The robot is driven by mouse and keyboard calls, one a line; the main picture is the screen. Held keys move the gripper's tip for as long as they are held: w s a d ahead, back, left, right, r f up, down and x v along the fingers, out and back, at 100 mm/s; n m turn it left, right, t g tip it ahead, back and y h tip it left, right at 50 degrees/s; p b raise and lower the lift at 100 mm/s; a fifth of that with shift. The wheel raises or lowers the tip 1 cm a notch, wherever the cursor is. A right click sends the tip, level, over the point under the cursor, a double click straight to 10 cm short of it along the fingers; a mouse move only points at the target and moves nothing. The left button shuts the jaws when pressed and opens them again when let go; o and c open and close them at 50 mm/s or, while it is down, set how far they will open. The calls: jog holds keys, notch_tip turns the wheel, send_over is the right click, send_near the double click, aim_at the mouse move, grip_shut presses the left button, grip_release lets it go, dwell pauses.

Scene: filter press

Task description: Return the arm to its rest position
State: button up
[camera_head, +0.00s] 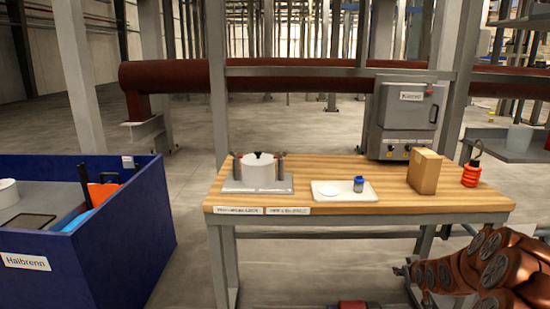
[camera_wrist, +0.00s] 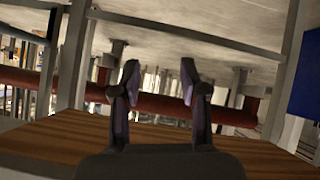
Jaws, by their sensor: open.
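My copper-coloured arm (camera_head: 490,265) reaches in at the lower right of the head view, in front of the table's right end. Its outer end is too dark and small there to read clearly. In the wrist view my gripper (camera_wrist: 160,80) has its two dark fingers well apart, with nothing between them. Behind the fingers are a wooden surface (camera_wrist: 60,140), a red-brown pipe (camera_wrist: 160,106) and grey posts.
A blue bin (camera_head: 125,235) stands left.

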jog(key=s+a+r+g+p, duration=0.3)
jog(key=s+a+r+p, duration=0.2)
jog(key=s+a+r, duration=0.45)
jog(key=s+a+r+g+p, duration=0.3)
jog(key=s+a+r+p, duration=0.3)
jog(key=s+r, duration=0.5)
jog(key=s+a+r+g+p, duration=0.2)
jog(key=s+r, duration=0.3)
jog(key=s, duration=0.5)
jog(key=s+a+r+m+g+p, duration=0.1)
jog(key=s+a+r+p, duration=0.3)
jog(key=s, duration=0.7)
jog(key=s+a+r+m+g+y+p, duration=0.1)
jog(key=s+a+r+g+p, duration=0.2)
jog(key=s+r, duration=0.3)
jog(key=s, duration=0.4)
jog(key=shift+s+a+r, duration=0.25)
jog(key=shift+s+r, duration=0.15)
